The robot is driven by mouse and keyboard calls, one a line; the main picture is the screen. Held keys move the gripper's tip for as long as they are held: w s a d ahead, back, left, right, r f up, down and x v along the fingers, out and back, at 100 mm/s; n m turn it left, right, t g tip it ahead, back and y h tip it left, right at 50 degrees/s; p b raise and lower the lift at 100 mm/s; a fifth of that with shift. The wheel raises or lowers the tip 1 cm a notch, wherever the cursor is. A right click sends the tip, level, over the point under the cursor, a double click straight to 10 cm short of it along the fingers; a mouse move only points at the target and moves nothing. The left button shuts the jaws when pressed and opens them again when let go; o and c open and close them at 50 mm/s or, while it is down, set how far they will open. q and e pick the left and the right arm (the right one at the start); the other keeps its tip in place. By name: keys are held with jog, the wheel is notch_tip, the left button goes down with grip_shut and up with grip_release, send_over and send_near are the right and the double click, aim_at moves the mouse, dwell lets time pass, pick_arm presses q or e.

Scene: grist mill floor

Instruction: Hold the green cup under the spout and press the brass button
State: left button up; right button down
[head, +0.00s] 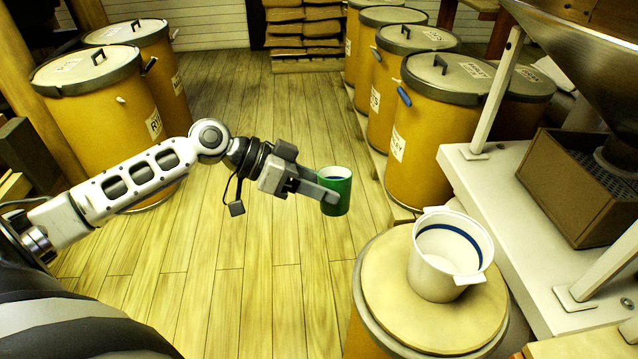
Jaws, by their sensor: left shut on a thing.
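The green cup (338,199) has a white inside and is held upright in the air over the wooden floor, near the middle of the head view. My left gripper (328,195) is shut on the cup's near left side. My left arm reaches in from the left edge. My right gripper is out of view. I cannot make out a spout or a brass button. A metal hopper (590,70) hangs at the upper right above a brown box (570,205).
A white two-handled tub (437,275) with a blue inner line stands on a round lid (385,290), right of the cup. A white bench (490,185) lies at right. Yellow drums (430,165) line the right side; others (120,115) stand left. Sacks (303,30) are stacked behind. The middle floor is clear.

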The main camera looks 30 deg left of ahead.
pick_arm(q)
jog(key=s+d+r+m+g, duration=0.1)
jog(key=s+d+m+g, duration=0.3)
jog(key=d, duration=0.8)
jog(key=s+d+r+m+g+h, duration=0.1)
jog(key=s+d+r+m+g, duration=0.3)
jog(key=d, duration=0.9)
jog(key=s+d+f+m+g, duration=0.15)
jog(key=s+d+m, duration=0.4)
jog(key=d, duration=0.65)
jog(key=w+d+f+n+t, duration=0.2)
jog(key=w+d+f+n, duration=0.1)
jog(key=w+d+f, duration=0.3)
jog(key=shift+h, duration=0.4)
jog(key=shift+w+d+r, duration=0.25)
jog(key=shift+w+d, duration=0.3)
jog(key=shift+d, duration=1.25)
jog(key=shift+w+d+r, duration=0.2)
jog(key=shift+w+d, duration=0.4)
jog(key=shift+d, duration=1.15)
jog(key=shift+w+d+r, duration=0.25)
jog(key=shift+w+d, duration=0.3)
jog(key=shift+d, duration=1.25)
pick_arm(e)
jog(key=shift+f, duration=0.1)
